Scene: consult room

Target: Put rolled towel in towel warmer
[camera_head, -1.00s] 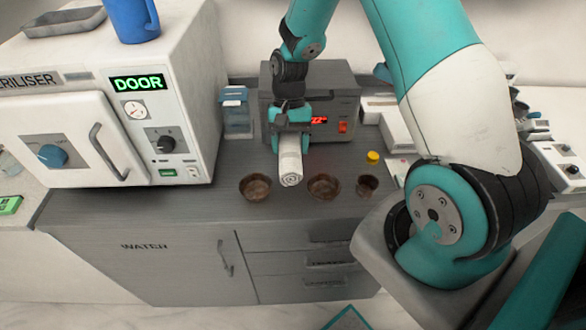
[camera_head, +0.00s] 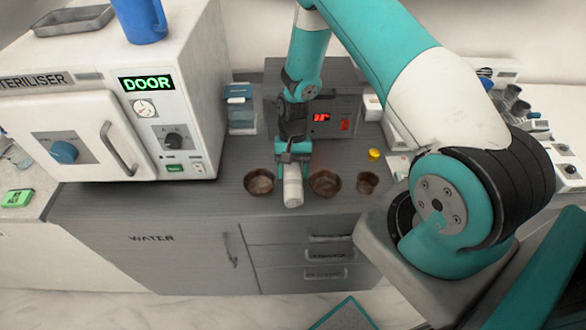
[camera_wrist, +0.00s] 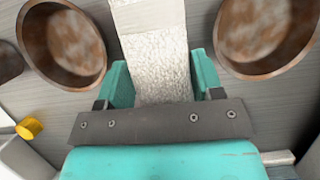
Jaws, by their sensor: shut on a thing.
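A white rolled towel (camera_head: 293,192) is held in my gripper (camera_head: 293,158), low over the grey counter between two brown bowls. In the wrist view the towel (camera_wrist: 158,55) lies between the teal fingers of my gripper (camera_wrist: 160,78), which are shut on it. Its far end runs out of that picture. I cannot tell whether the towel touches the counter. A grey box with a red display (camera_head: 343,108), seemingly the towel warmer, stands behind my gripper. My arm hides part of its front, and I cannot make out an opening.
Brown bowls stand left (camera_head: 259,182) and right (camera_head: 325,184) of the towel, with a smaller cup (camera_head: 367,183) and a yellow item (camera_head: 374,154) farther right. A white steriliser (camera_head: 190,80) stands left; a blue-lidded container (camera_head: 240,110) is beside it. The counter's front strip is clear.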

